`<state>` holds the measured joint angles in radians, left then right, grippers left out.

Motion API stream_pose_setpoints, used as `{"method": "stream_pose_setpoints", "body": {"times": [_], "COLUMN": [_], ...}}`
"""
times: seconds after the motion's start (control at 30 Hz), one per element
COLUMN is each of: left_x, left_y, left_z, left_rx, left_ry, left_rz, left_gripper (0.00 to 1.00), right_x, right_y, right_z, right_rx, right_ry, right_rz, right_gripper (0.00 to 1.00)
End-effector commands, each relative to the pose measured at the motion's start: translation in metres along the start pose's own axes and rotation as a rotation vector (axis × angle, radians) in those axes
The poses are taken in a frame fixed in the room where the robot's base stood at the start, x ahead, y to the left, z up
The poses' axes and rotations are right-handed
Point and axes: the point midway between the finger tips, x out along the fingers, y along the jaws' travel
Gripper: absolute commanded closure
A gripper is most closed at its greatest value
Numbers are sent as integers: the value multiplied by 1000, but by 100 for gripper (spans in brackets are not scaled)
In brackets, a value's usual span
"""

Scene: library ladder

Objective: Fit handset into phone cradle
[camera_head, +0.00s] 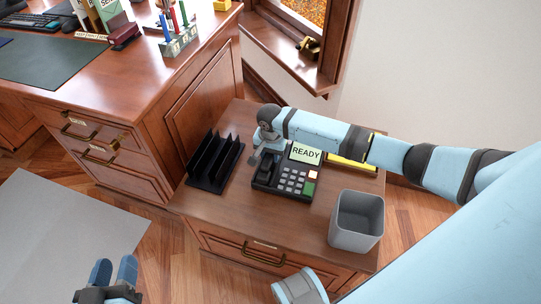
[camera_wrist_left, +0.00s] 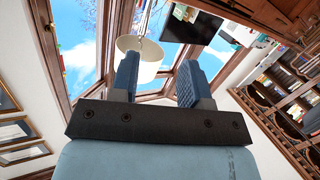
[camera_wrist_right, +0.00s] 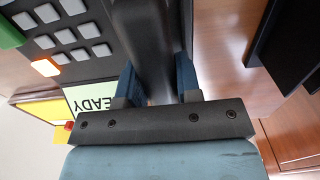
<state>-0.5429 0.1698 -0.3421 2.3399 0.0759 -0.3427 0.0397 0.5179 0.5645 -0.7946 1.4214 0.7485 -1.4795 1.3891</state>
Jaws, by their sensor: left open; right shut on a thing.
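The black desk phone (camera_head: 291,181) stands on the low wooden cabinet, with a keypad and a screen reading READY. Its keypad (camera_wrist_right: 68,32) also shows in the right wrist view. The black handset (camera_wrist_right: 150,32) runs between the fingers of my right gripper (camera_wrist_right: 157,82), which is shut on it. The handset lies along the left side of the phone in the head view, beside the keypad. My right gripper (camera_head: 257,158) hides its far end, and I cannot tell whether it is seated in the cradle. My left gripper (camera_head: 114,272) is open and empty, away from the cabinet.
A black file rack (camera_head: 214,165) stands left of the phone. A grey bin (camera_head: 356,220) stands at the cabinet's front right. A yellow object (camera_head: 351,163) lies behind the phone, partly under my right arm. The large desk (camera_head: 150,85) is at the left. Bare cabinet top lies in front of the phone.

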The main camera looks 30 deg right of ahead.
Motion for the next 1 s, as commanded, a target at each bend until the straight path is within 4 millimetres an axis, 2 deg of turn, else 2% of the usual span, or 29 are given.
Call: {"method": "stream_pose_setpoints", "body": {"times": [0.27,0.3,0.4,0.77,0.87,1.0], "left_x": [-1,-1,-1,0,-1,-10], "left_y": [-1,-2,-2,-1,-1,-13], "left_z": [1,4,6,4,-3,24], "left_rx": [2,3,3,0,8,15], "left_ry": [-15,-21,-24,-13,-21,-143], "left_rz": [-5,-7,-7,-4,-7,-49], "left_gripper": [57,57,57,57,57,57], "right_x": [0,1,1,-3,-19,-50], "right_y": [-1,-1,-1,0,-1,-1], "right_z": [0,0,0,0,0,0], "right_rx": [0,-1,-1,-1,-1,-1], "right_ry": [-1,-1,0,1,1,1], "right_rz": [-2,-2,-2,-1,-3,-4], "right_gripper": [96,66,43,43,43,43]}}
